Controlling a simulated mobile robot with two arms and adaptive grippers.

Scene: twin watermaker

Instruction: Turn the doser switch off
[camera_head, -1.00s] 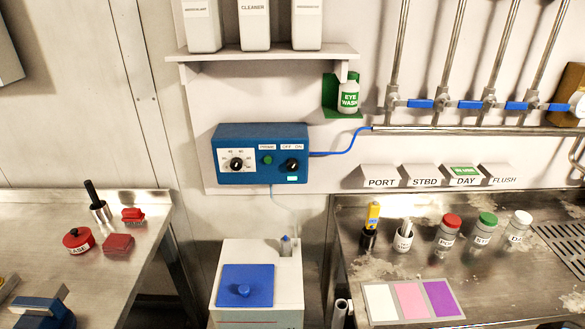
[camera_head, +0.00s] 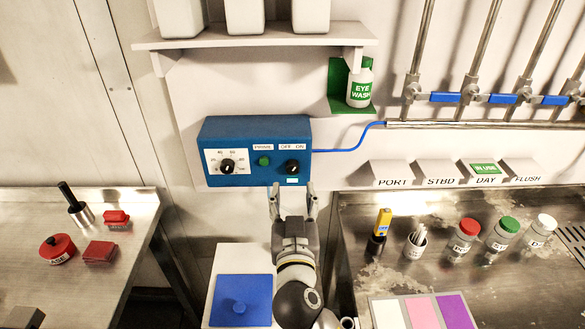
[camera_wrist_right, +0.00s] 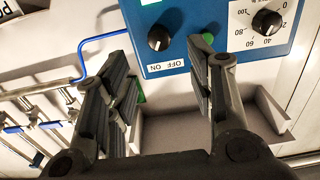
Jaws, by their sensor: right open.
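The blue doser box (camera_head: 225,178) is mounted on the wall. Its black off/on switch knob (camera_head: 292,166) is at the right of its front, under the OFF ON label, with a small lit greenish indicator below. My right gripper (camera_head: 292,188) is open and empty just below the box, under the switch. In the right wrist view, the switch (camera_wrist_right: 159,39) lies beyond and between the two open fingers (camera_wrist_right: 155,85), not touched by them. There the picture is upside down, with the OFF ON label below the knob. My left gripper does not show clearly.
A green prime button (camera_head: 263,161) and a dial (camera_head: 227,166) share the box. A blue cable (camera_head: 350,145) runs right from it. A shelf (camera_head: 250,42) with bottles hangs above, and an eye wash bottle (camera_head: 360,88) is at upper right. A blue-lidded tank (camera_head: 240,300) stands below.

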